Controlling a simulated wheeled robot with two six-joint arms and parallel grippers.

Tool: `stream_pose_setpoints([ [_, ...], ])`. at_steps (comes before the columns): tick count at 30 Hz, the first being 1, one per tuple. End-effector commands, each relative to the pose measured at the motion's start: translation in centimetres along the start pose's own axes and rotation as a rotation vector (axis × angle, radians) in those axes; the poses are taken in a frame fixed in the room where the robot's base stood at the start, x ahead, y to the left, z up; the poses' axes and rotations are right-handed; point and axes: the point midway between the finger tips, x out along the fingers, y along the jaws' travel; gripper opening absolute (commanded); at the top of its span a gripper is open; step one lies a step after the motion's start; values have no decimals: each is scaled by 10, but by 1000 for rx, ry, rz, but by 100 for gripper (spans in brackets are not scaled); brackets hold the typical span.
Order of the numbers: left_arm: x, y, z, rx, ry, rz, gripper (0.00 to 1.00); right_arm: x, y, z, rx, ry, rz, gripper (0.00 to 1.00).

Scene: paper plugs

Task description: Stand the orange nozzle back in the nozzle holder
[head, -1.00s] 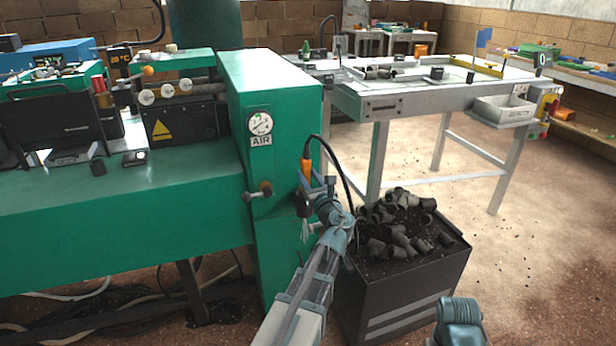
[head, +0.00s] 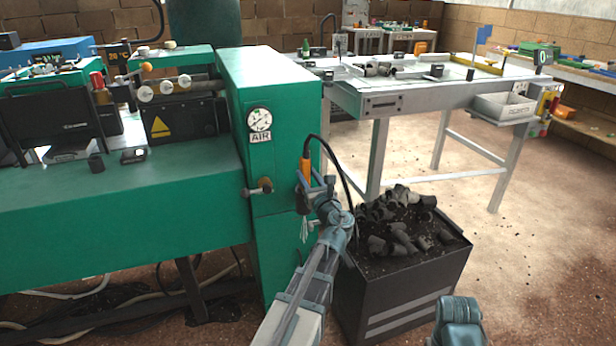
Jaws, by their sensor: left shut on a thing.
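The orange nozzle (head: 305,168) is upright beside the right side of the green machine cabinet, with a black hose arching from its top down to the right. My left gripper (head: 308,188) is shut on the nozzle and partly covers its lower part. A dark piece, likely the nozzle holder (head: 302,206), shows just below the gripper against the cabinet. I cannot tell whether the nozzle's tip is in it or only above it. My right gripper is out of view.
A dark bin (head: 405,285) heaped with dark plugs (head: 400,235) stands right of my left arm. The green cabinet (head: 270,80) with the AIR gauge and a valve knob (head: 262,187) is close on the left. A white-topped table (head: 430,95) stands behind.

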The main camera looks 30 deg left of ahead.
Motion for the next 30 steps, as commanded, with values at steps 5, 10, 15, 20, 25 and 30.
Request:
stream_pose_setpoints([
  [5,0,0,0,0,0,0,43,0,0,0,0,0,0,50],
  [10,0,0,0,0,0,0,73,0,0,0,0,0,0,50],
  [15,0,0,0,0,0,0,74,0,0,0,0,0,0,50],
  [20,0,0,0,0,0,0,74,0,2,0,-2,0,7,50],
  [25,-22,1,0,-1,0,-2,74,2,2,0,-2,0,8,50],
  [30,-61,2,0,-1,0,-4,74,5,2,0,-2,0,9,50],
])
